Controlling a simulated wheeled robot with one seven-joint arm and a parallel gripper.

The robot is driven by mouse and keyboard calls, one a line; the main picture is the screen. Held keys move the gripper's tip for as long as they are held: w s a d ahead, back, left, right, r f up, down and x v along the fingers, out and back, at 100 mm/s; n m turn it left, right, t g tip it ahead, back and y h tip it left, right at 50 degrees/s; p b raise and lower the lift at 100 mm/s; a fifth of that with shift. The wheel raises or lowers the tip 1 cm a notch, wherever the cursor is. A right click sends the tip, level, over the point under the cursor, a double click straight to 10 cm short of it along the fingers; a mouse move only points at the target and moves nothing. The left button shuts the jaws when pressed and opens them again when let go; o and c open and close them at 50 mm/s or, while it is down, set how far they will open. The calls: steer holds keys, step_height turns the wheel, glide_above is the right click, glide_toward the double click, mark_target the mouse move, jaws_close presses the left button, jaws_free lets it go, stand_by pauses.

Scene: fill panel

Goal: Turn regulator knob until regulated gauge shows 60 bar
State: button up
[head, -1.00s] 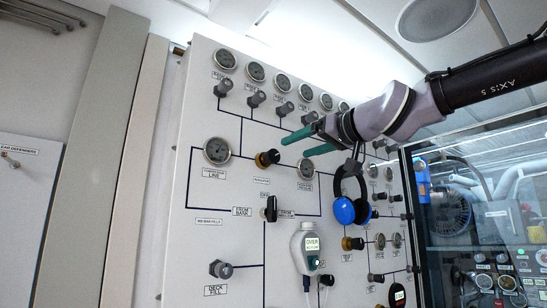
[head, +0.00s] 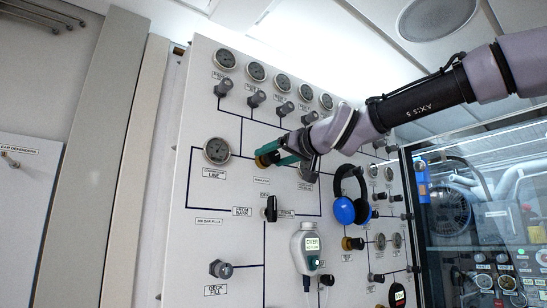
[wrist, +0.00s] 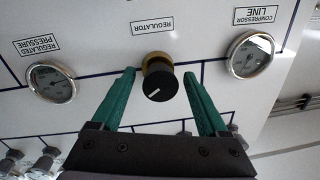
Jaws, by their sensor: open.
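The regulator knob (wrist: 158,82) is black with a white pointer line on a brass base, under the label REGULATOR in the wrist view. In the head view the knob (head: 267,159) is partly covered by my gripper. My gripper (wrist: 161,76) is open, with one green finger on each side of the knob; I cannot tell if either finger touches it. The regulated pressure gauge (wrist: 51,82) is at the left in the wrist view, upside down; its reading is too small to tell. In the head view my gripper (head: 267,156) mostly hides this gauge.
The compressor line gauge (wrist: 250,55) is at the right in the wrist view and left of the knob in the head view (head: 217,151). Blue ear defenders (head: 351,208) hang on the panel below my arm. A grey meter (head: 306,250) reading OVER is lower down.

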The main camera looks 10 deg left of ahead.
jaws_close()
steer(key=shift+m, duration=0.7)
jaws_free()
steer(key=shift+s+d, duration=0.1)
steer(key=shift+s+d, duration=0.25)
steer(key=shift+d, duration=0.35)
steer(key=v, duration=0.9)
steer(key=shift+s, duration=0.25)
